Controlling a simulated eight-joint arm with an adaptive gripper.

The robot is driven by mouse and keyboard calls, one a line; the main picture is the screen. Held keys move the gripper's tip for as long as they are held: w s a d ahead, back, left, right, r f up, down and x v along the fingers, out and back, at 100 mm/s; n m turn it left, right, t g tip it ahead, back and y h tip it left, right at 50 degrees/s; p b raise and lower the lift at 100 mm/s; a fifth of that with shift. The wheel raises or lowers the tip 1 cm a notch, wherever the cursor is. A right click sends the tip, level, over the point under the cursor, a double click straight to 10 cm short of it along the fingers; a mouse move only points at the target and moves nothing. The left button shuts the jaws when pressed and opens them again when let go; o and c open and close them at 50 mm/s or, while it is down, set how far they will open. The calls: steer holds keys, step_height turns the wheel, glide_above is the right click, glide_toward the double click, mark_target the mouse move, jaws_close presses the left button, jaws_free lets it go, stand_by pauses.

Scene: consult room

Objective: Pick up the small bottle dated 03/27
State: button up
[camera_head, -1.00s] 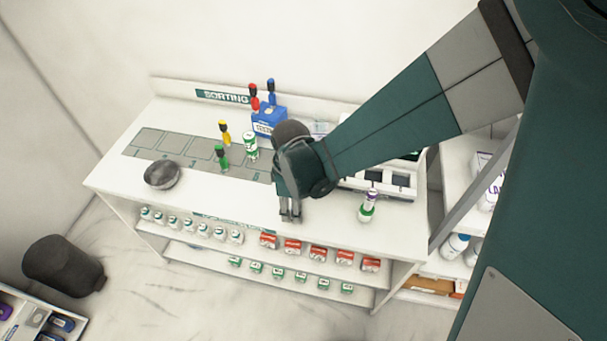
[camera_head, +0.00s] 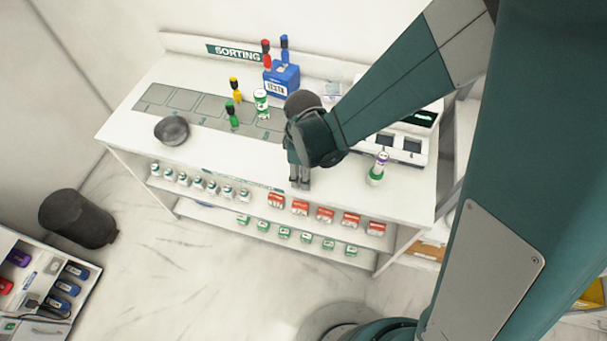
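No date is readable, so I cannot tell which bottle is dated 03/27. A row of small white bottles (camera_head: 198,184) stands on the left of the upper shelf, under the counter (camera_head: 130,130). A white bottle with a green label (camera_head: 261,103) stands on the counter behind and left of my gripper. Another white and green bottle with a purple top (camera_head: 377,168) stands to its right. My gripper (camera_head: 299,186) points down by the counter's front edge, near red and white packs (camera_head: 300,207). Nothing is visible between its fingers; their opening is too small to judge.
Small green and white packs (camera_head: 284,232) line the lower shelf. A dark round bowl (camera_head: 172,131), a blue box (camera_head: 282,80) and several colour-topped droppers (camera_head: 235,88) are on the counter. A device with a screen (camera_head: 405,140) is at right.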

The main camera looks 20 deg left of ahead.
steer(key=c, duration=1)
steer(key=shift+o, duration=0.2)
steer(key=shift+r, duration=0.1)
steer(key=shift+r+p, duration=0.45)
steer(key=shift+r, duration=4.45)
